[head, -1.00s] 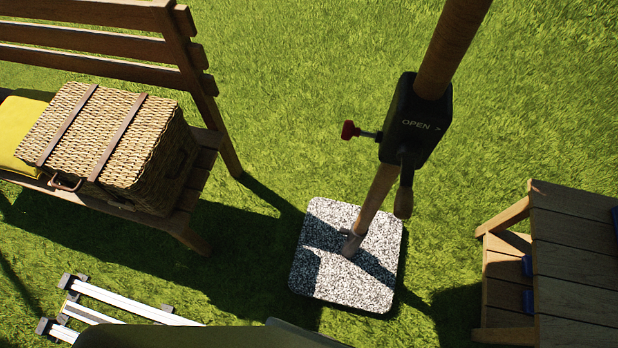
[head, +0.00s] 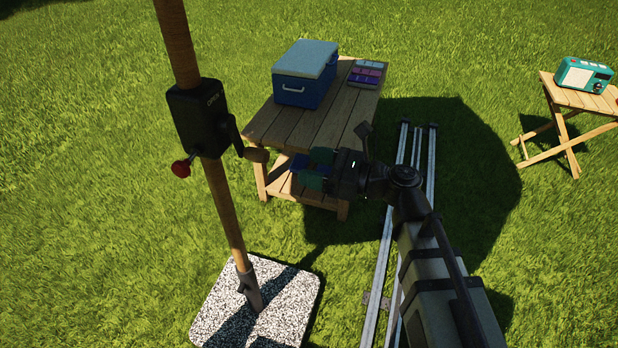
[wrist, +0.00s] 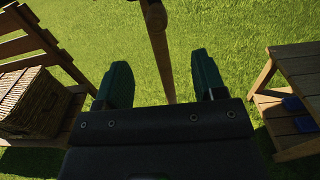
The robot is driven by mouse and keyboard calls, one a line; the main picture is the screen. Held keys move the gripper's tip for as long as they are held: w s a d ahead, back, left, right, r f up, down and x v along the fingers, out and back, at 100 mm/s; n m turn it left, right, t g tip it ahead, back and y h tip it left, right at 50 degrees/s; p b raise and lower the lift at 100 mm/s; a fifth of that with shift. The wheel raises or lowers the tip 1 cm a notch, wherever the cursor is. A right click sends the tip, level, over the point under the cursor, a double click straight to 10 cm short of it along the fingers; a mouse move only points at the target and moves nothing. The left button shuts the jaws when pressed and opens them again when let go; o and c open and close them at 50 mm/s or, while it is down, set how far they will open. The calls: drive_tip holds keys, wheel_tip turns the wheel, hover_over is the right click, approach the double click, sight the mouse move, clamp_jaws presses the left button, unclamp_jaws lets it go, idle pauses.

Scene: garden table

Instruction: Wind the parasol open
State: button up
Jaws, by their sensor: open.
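The parasol pole (head: 176,42) rises from a speckled base on the grass. On it sits a black crank housing (head: 195,120) marked "OPEN", with a red knob (head: 181,168) on its left. A crank with a wooden grip (head: 256,155) is on its right side. My gripper (head: 316,168) is open and empty, right of the grip and apart from it in the picture. In the wrist view my gripper (wrist: 160,64) shows two dark green fingers, with the pole (wrist: 159,50) seen between them. The crank is not clear there. The canopy is out of view.
A wooden table (head: 300,128) with a blue cooler (head: 304,82) stands behind my gripper. A folding stool (head: 575,110) holds a teal radio (head: 583,75) at far right. The wrist view shows a wicker basket (wrist: 35,100) at left. Open grass lies left of the pole.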

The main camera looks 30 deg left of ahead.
sight(260, 155)
drive_tip(key=shift+s+a+r, duration=0.1)
drive_tip(key=shift+s, duration=0.05)
drive_tip(key=a, duration=0.4)
drive_tip(key=s+a, duration=0.1)
drive_tip(key=a, duration=0.2)
drive_tip(key=s+a, duration=0.1)
drive_tip(key=a, duration=0.3)
drive_tip(key=shift+a, duration=0.3)
drive_tip(key=shift+c, duration=0.4)
